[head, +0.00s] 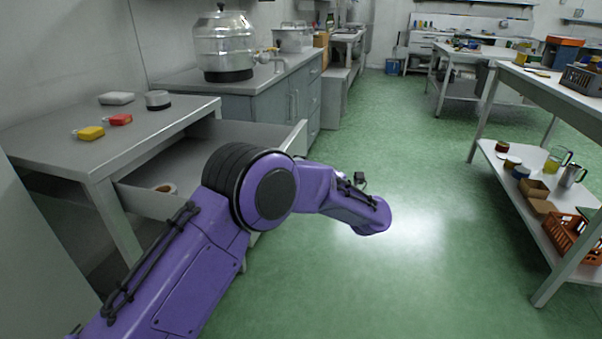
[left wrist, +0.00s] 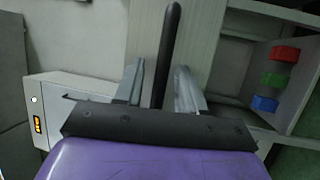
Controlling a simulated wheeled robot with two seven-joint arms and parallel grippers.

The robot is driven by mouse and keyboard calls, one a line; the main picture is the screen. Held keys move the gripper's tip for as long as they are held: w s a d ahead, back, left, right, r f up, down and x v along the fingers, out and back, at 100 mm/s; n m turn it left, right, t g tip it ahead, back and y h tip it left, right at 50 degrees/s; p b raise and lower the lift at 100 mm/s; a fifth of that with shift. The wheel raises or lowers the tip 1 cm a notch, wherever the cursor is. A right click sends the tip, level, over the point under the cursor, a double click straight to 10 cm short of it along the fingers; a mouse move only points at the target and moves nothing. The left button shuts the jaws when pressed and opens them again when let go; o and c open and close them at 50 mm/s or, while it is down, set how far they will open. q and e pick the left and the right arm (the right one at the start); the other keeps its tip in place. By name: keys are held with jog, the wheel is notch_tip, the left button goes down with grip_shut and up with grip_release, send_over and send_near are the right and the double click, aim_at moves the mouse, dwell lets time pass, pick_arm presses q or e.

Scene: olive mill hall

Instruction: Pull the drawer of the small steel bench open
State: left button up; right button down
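The small steel bench (head: 60,150) stands at the left in the head view. Its drawer (head: 245,133) is pulled out, and its inside shows, with a small brown-and-white roll (head: 165,188) in it. My left arm crosses in front of the drawer and hides most of its front. My left gripper is hidden in the head view. In the left wrist view my left gripper (left wrist: 160,92) has its fingers apart, with the dark bar handle (left wrist: 171,45) between them and a visible gap beside it. Behind it is the pale drawer front (left wrist: 205,45). My right gripper is in neither view.
A steel urn (head: 222,45) stands on the cabinet behind. A shelved table (head: 540,95) stands at right. The green floor between is clear.

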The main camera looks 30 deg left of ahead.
pick_arm(q)
jog(key=v, duration=1)
jog(key=shift+d, duration=0.3)
